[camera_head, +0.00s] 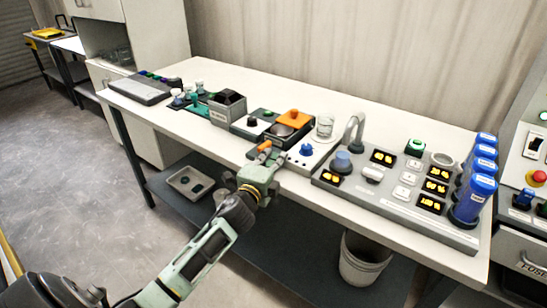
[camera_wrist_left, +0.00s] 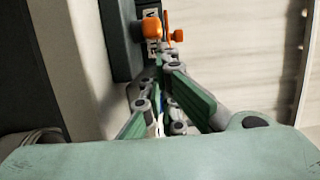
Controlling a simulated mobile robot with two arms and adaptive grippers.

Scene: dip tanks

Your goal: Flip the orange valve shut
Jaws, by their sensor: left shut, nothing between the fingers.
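The orange valve (camera_head: 264,147) shows at the bench's front edge, just beyond my left gripper's fingertips. In the left wrist view, a thick orange knob (camera_wrist_left: 152,28) and a smaller orange piece (camera_wrist_left: 180,35) show just ahead of the fingers, with a thin orange strip between them. My left gripper (camera_head: 263,158) is shut with nothing in it, very close to the valve; I cannot tell whether it touches. It also shows in the left wrist view (camera_wrist_left: 168,58), fingers drawn together. The valve's base is partly hidden by the gripper. My right gripper is not in view.
A box with an orange top (camera_head: 293,118) and a blue knob (camera_head: 306,150) stand close behind. A control panel (camera_head: 390,190) with blue cylinders (camera_head: 467,205) fills the bench's right side. A bin (camera_head: 362,262) stands below. A tray (camera_head: 190,181) lies on the lower shelf.

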